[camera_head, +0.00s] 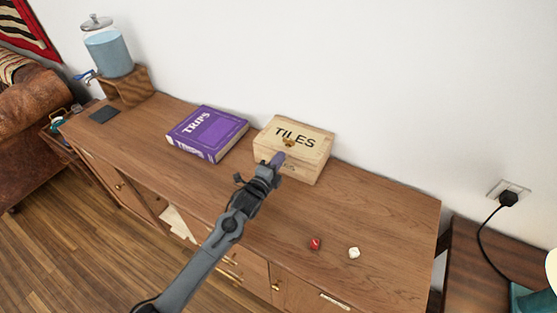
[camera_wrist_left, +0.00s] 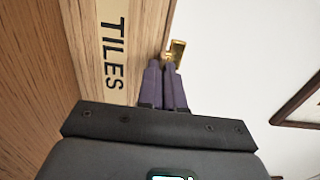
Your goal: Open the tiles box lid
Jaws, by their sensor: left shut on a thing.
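The tiles box (camera_head: 310,168) is a pale wooden box with "TILES" in black on its lid (camera_head: 313,133). It stands on the sideboard and its lid looks closed. A brass latch (camera_head: 289,143) sits at the lid's front edge. My left gripper (camera_head: 277,159) reaches the front of the box and hides part of it. In the left wrist view, the gripper's purple fingers (camera_wrist_left: 166,72) are close together, shut on the brass latch (camera_wrist_left: 178,48), with the lid (camera_wrist_left: 125,20) beside them. My right gripper is not in view.
A purple "TRIPS" box (camera_head: 207,132) lies left of the tiles box on the wooden sideboard (camera_head: 385,215). A red die (camera_head: 315,244) and a white die (camera_head: 354,253) lie near the front. A drink dispenser (camera_head: 109,52) stands at the far left. A white wall rises behind.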

